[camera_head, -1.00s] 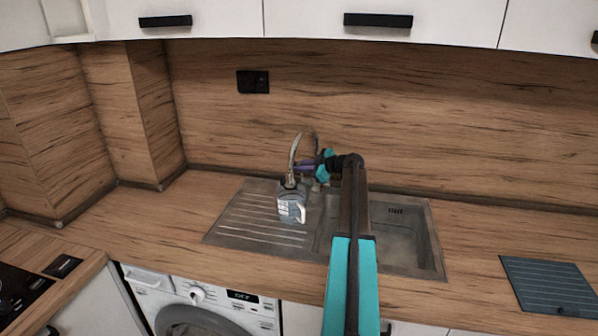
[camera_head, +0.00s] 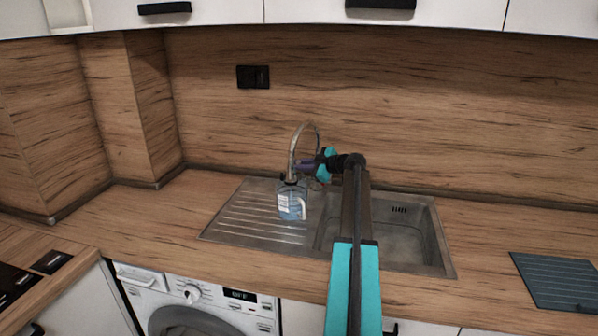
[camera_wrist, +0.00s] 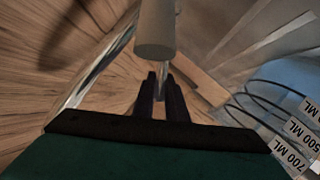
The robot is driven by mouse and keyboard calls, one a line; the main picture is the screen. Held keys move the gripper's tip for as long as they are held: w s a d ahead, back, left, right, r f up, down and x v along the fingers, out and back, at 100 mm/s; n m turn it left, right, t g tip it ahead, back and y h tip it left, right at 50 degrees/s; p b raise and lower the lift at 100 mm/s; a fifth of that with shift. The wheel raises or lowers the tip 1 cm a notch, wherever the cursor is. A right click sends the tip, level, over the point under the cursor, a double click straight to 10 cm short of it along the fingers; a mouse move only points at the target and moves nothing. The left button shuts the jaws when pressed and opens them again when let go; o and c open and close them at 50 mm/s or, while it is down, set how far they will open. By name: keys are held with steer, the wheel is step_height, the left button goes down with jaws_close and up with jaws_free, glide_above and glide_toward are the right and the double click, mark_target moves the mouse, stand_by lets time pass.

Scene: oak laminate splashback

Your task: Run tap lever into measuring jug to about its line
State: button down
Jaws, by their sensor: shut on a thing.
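The measuring jug (camera_head: 291,203) stands upright on the sink's drainer, with a white handle and label and a bluish tint inside. The curved metal tap (camera_head: 294,145) arches over it, its spout end just above the jug's mouth. My gripper (camera_head: 303,166) reaches in from the right beside the tap. In the wrist view my gripper (camera_wrist: 162,80) is shut on the tap lever, which the fingers mostly hide. The jug (camera_wrist: 295,90) shows at right with dark rings and labels reading 500 ML and 700 ML. The water level against the line is too small to read.
The sink basin (camera_head: 390,245) lies right of the jug, under my arm. A dark ribbed board (camera_head: 555,280) lies on the counter at far right. The wood splashback (camera_head: 420,120) stands close behind the tap. The counter left of the drainer is clear.

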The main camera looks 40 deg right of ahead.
steer(key=shift+s+a+f+b, duration=0.1)
steer(key=shift+b, duration=0.4)
steer(key=c, duration=1.8)
jaws_free()
steer(key=shift+o, duration=0.2)
steer(key=shift+s, duration=0.1)
steer(key=b+v, duration=0.3)
steer(key=v, duration=1)
steer(key=shift+s, duration=0.35)
